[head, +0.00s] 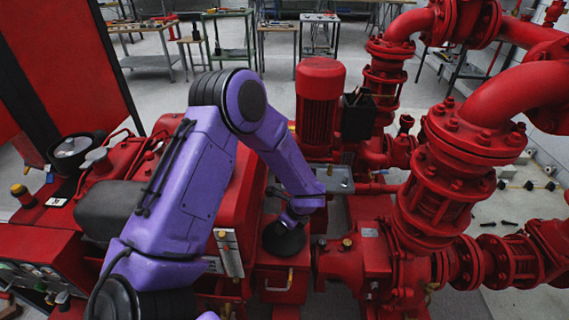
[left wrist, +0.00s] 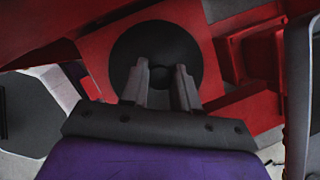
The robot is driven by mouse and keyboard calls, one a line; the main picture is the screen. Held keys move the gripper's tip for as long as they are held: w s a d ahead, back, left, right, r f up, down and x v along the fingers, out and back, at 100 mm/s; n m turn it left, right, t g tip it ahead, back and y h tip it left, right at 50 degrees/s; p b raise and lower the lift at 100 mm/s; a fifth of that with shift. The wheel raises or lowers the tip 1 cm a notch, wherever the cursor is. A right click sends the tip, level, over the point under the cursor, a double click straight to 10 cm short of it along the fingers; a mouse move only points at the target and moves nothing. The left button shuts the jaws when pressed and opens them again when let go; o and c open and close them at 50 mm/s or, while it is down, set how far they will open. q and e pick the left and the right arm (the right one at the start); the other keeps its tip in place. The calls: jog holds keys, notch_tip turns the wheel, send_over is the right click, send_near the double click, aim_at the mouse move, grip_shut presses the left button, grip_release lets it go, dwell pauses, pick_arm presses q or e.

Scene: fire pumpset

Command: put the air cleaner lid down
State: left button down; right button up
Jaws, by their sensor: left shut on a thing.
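The air cleaner lid, a black round disc (head: 284,240), shows below my left gripper (head: 290,217) in the head view. It lies over a red block of the pumpset, beside the red engine housing. In the left wrist view the dark lid (left wrist: 128,50) sits right in front of the gripper (left wrist: 162,75). The two grey fingers are shut on its raised middle part. I cannot tell whether the lid touches the red surface under it. My right gripper is not in view.
A red vertical motor (head: 320,100) stands behind my gripper. Thick red flanged pipes (head: 455,170) rise close on the right. A round grey part with a black rim (head: 72,148) is at the left. Workbenches (head: 150,58) stand far back.

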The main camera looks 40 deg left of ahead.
pick_arm(q)
jog(key=shift+f, duration=0.1)
jog(key=c, duration=0.8)
grip_release()
jog(key=shift+c, duration=0.2)
jog(key=p+v, duration=0.1)
jog(key=v, duration=1.1)
